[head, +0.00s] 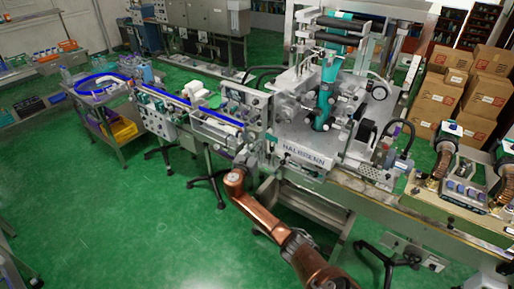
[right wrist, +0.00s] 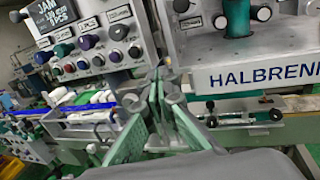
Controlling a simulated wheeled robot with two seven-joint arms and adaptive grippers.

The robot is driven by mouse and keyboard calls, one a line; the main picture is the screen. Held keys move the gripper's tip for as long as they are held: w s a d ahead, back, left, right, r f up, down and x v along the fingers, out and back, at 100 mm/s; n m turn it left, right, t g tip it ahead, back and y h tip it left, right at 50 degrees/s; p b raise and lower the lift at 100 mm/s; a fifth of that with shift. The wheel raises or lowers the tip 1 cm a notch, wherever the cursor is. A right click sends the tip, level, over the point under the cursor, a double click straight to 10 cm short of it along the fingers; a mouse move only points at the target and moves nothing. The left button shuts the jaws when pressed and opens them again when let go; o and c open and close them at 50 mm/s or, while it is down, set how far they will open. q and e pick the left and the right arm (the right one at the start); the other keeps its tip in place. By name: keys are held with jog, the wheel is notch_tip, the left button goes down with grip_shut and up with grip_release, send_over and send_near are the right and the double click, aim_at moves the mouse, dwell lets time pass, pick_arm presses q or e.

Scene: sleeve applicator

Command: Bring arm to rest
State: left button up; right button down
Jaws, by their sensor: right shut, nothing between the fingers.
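My right arm (head: 258,212), copper-coloured, reaches up from the bottom of the head view. Its gripper (head: 246,160) is at the front of the sleeve machine, left of the HALBRENN nameplate (head: 304,161). In the right wrist view the gripper's fingers (right wrist: 160,80) are together and hold nothing. They point toward the gap between the control panel (right wrist: 95,42) and the nameplate (right wrist: 265,76). I cannot tell whether the fingertips touch the machine. My left gripper is not in view.
A conveyor with a blue rail (head: 190,101) and white items runs left of the machine. Brown cartons (head: 436,99) are stacked at the right. The panel's display (right wrist: 52,12) reads JAM. Open green floor (head: 120,225) lies at the left.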

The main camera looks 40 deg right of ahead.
jog(key=shift+a+f, duration=0.1)
jog(key=shift+a, duration=0.25)
